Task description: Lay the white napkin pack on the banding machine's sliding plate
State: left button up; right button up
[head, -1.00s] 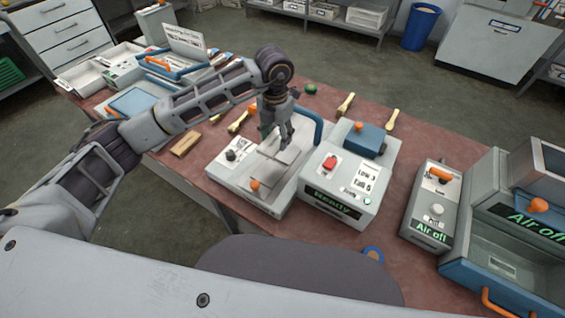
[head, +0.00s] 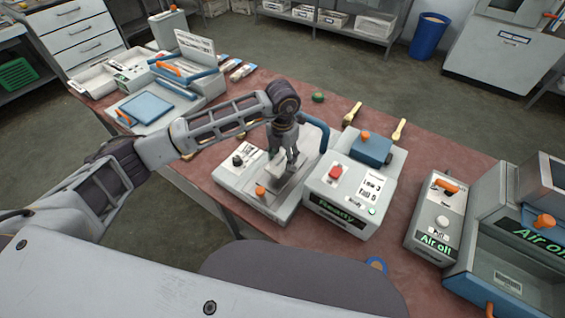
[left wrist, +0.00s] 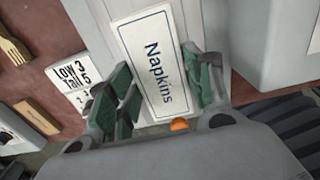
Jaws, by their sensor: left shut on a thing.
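The white napkin pack (left wrist: 160,70), labelled "Napkins", lies between the green finger pads of my left gripper (left wrist: 157,88) in the left wrist view. In the head view my left gripper (head: 284,162) points down over the banding machine (head: 240,180), shut on the pack (head: 275,169). The pack is low over the machine's pale bed, close to the sliding plate (head: 290,190). The fingers partly hide the plate, and I cannot tell whether pack and plate touch. The machine's control box (head: 335,205) reads "Ready". My right gripper is not in view.
A blue block with an orange knob (head: 370,148) sits behind the control box. An "Air off" unit (head: 435,215) stands to the right. Wooden spoons (head: 352,112) lie at the table's back. A blue-topped press (head: 145,105) stands at the left. Bare red tabletop shows right of the control box.

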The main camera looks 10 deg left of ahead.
aim_at(283, 159)
pick_arm(q)
jog(key=shift+f, duration=1.9)
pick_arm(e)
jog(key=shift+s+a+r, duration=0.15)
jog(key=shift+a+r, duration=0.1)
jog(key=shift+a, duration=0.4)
pick_arm(q)
jog(key=shift+f, duration=0.1)
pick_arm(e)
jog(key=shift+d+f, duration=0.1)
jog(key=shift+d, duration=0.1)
pick_arm(q)
jog(key=o, duration=0.8)
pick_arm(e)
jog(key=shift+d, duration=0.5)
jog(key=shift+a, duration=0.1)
